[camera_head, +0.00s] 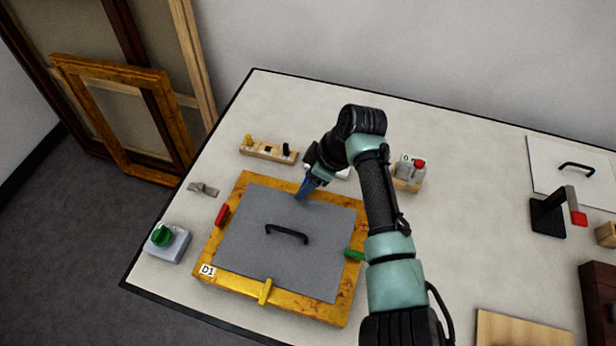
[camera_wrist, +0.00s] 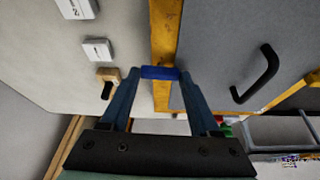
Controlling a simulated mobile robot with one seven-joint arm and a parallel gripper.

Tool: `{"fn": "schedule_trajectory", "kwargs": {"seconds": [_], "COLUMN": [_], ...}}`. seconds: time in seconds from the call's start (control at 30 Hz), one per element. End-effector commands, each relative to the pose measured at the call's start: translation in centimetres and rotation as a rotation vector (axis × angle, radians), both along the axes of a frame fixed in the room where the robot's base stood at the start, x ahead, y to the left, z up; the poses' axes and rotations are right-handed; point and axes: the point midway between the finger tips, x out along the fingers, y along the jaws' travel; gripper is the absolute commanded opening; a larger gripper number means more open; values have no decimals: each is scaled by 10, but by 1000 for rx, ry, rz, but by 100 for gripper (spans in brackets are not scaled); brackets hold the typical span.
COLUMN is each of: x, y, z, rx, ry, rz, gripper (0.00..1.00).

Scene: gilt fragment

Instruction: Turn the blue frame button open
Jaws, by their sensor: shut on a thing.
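The gilt frame (camera_head: 207,252) lies flat on the table with a grey backing board (camera_head: 253,226) in it. My gripper (camera_head: 303,193) is at the frame's far rail. In the wrist view my gripper (camera_wrist: 159,74) is shut on the blue button (camera_wrist: 158,72), its blue fingers at both ends. The button lies across the gilt rail, its right end at the board's edge; I cannot tell whether it overlaps the board. In the head view the fingers hide it. The red button (camera_head: 222,215) lies along the left rail. The yellow button (camera_head: 265,291) and green button (camera_head: 353,254) lie across their rails.
A black handle (camera_head: 287,234) stands up from the board. A wooden rack (camera_head: 268,152) lies beyond the frame.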

Motion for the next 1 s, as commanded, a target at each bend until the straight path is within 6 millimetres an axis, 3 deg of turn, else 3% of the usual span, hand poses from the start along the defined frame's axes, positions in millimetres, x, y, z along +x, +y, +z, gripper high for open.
{"fn": "schedule_trajectory", "kwargs": {"seconds": [1.0], "x": [-5], "y": [7], "z": [3], "rx": [0], "ry": [-2], "rz": [-902], "gripper": [7]}}
